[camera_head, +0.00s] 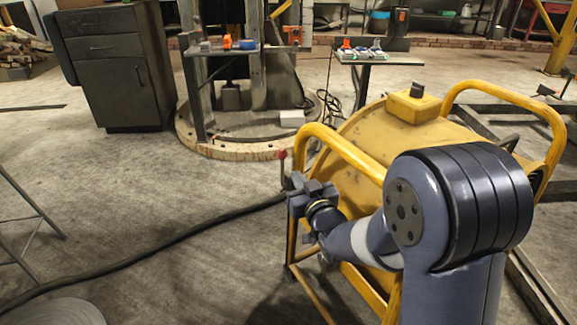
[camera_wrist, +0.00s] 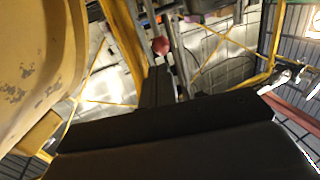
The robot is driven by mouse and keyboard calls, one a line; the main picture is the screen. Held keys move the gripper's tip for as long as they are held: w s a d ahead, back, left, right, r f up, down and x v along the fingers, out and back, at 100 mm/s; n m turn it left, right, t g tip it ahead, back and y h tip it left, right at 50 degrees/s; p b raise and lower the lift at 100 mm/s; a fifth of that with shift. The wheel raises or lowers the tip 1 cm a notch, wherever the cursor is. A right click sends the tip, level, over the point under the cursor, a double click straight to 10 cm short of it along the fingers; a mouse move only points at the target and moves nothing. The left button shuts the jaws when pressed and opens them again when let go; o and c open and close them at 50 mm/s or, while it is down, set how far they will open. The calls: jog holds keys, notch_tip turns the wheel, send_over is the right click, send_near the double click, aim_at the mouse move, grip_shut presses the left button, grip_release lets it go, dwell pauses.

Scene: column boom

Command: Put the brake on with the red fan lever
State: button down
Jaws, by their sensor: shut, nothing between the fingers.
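The lever's red ball knob (camera_head: 282,154) stands on a thin upright stem at the left side of the yellow drum-shaped fan (camera_head: 345,138). In the wrist view, the red knob (camera_wrist: 160,46) is just beyond my fingertips. My gripper (camera_wrist: 158,72) is shut and empty, with its dark fingers together below the knob in that picture. In the head view, my gripper (camera_head: 296,190) is close to the lever's stem, beside the fan's frame. I cannot tell whether the fingers touch the lever. The lever's lower end is hidden by my gripper.
Yellow tube rails (camera_head: 340,150) curve close around my gripper. A thick black hose (camera_head: 150,252) runs across the floor to the fan. A dark cabinet (camera_head: 110,65) and a round wooden-edged base (camera_head: 215,148) stand behind. The floor at left is mostly clear.

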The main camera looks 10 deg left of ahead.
aim_at(280, 152)
jog(key=b+x, duration=0.1)
jog(key=x, duration=0.6)
jog(key=shift+a, duration=0.1)
jog(key=shift+w+a+r+g+p, duration=0.35)
jog(key=shift+r+p, duration=0.2)
jog(key=shift+p, duration=0.45)
jog(key=p, duration=0.1)
jog(key=w+a+g+h+p, duration=0.1)
jog(key=p, duration=0.1)
jog(key=shift+w+r, duration=0.15)
jog(key=shift+r, duration=0.05)
jog(key=shift+w+a+f+n+g+h+p, duration=0.1)
jog(key=shift+w+a+n+g+h+p, duration=0.25)
jog(key=shift+p, duration=0.45)
jog(key=shift+w+a+f, duration=0.2)
jog(key=shift+w+a, duration=0.05)
jog(key=shift+w, duration=0.1)
jog(key=shift+w+a+b, duration=0.25)
jog(key=shift+w+b, duration=0.05)
jog(key=shift+s, duration=0.1)
